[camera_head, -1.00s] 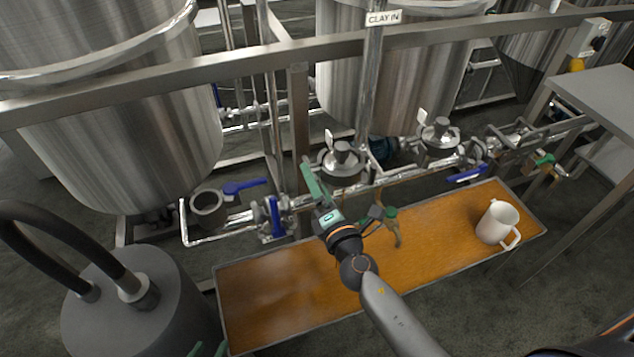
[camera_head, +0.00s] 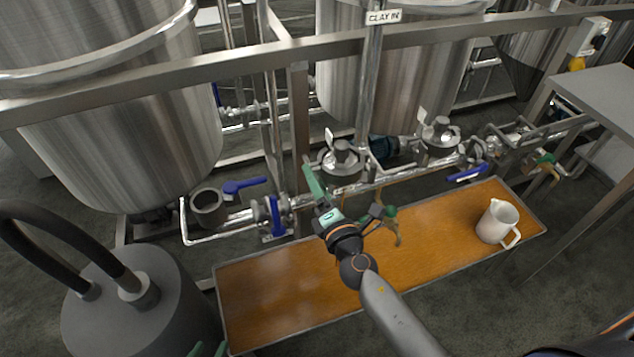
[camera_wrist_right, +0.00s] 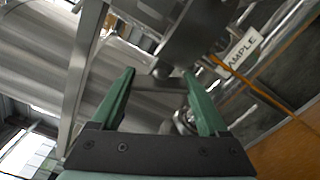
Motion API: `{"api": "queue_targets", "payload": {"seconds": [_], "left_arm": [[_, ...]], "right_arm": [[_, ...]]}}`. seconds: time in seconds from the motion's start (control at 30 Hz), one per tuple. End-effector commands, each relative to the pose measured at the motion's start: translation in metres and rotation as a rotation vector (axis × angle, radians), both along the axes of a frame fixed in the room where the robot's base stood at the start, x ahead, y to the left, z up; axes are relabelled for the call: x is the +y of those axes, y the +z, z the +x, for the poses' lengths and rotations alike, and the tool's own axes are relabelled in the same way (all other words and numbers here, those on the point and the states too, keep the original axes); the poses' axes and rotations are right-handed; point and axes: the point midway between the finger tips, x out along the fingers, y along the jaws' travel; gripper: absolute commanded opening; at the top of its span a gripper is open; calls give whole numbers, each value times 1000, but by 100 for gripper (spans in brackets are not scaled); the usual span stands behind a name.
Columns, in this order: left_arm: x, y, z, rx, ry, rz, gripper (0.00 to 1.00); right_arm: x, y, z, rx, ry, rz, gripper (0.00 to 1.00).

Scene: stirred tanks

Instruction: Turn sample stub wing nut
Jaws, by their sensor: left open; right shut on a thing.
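My right gripper (camera_head: 346,190) reaches up from the front, over the tray, to the pipework below the middle tank. In the right wrist view its two green fingers (camera_wrist_right: 159,76) stand apart, closed on a small dark metal piece (camera_wrist_right: 160,84) between their tips. This appears to be the wing nut, but its shape is unclear. A label ending in "AMPLE" (camera_wrist_right: 243,50) hangs to its right. In the head view my gripper hides the nut and stub. My left gripper (camera_head: 207,350) shows only as green tips at the bottom edge, open, far from the pipework.
A long tray with an orange-brown surface (camera_head: 290,290) lies under the pipes. A white jug (camera_head: 497,222) stands at its right end. A steel rail (camera_head: 220,66) crosses above.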

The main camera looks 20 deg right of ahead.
Motion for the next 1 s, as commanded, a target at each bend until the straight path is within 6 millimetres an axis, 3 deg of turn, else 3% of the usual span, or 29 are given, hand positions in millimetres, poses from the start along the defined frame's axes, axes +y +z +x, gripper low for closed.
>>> {"api": "queue_targets", "payload": {"seconds": [0.5, 0.87, 0.9, 1.0], "left_arm": [[-3, -14, 3, -2, -10, 0, 50], [-2, -15, -1, 5, -10, 0, 50], [-2, -16, -2, 8, -9, 0, 50], [-2, -16, -4, 11, -9, 0, 50]], "right_arm": [[0, -1, 0, 13, -1, 426, 22], [0, 0, 0, 15, -1, 454, 22], [0, 0, 0, 15, -1, 454, 82], [0, 0, 0, 15, -1, 453, 93]]}}
